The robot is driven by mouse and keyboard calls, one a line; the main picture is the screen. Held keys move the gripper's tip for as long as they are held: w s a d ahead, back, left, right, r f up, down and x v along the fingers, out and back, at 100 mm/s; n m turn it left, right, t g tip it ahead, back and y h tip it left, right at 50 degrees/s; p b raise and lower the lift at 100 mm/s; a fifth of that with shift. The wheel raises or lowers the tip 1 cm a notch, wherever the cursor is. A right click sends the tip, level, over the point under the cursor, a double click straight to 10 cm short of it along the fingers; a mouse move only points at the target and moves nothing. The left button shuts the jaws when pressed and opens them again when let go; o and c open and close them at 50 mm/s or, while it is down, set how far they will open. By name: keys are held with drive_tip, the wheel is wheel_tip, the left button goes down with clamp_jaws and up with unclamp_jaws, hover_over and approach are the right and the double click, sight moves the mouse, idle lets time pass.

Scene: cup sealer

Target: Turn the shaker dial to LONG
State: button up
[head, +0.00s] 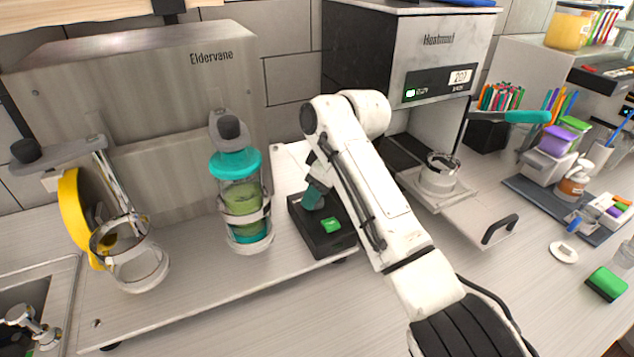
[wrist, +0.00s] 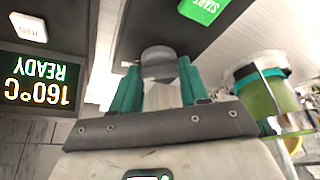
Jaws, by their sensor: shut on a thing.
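The shaker's black control box (head: 322,240) sits on the metal base plate, with a green button (head: 331,225) on its top. In the wrist view the green button (wrist: 203,9) reads START. The grey round dial (wrist: 158,55) is between the teal fingers of my gripper (wrist: 158,80), which is shut on it. In the head view my gripper (head: 314,197) reaches down to the box's rear left part, and my arm and fingers hide the dial there. No dial marks or LONG label can be read, so the dial's setting cannot be told.
A teal-lidded shaker cup (head: 243,205) stands in its holder just left of the box. An empty ring holder with a yellow disc (head: 75,215) is farther left. The sealer (head: 425,55) stands behind on the right; its display (wrist: 40,83) reads 160°C READY, upside down.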

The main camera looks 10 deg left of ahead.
drive_tip(key=shift+r+m+p, duration=0.1)
drive_tip(key=shift+m+p, duration=0.25)
drive_tip(key=shift+m, duration=0.25)
drive_tip(key=o, duration=1.1)
drive_tip(key=shift+c, duration=0.2)
drive_tip(key=b+v, duration=0.1)
drive_tip(key=v, duration=0.9)
drive_tip(key=shift+s+r+b, duration=0.25)
drive_tip(key=shift+r+b, duration=0.1)
drive_tip(key=shift+d, duration=0.1)
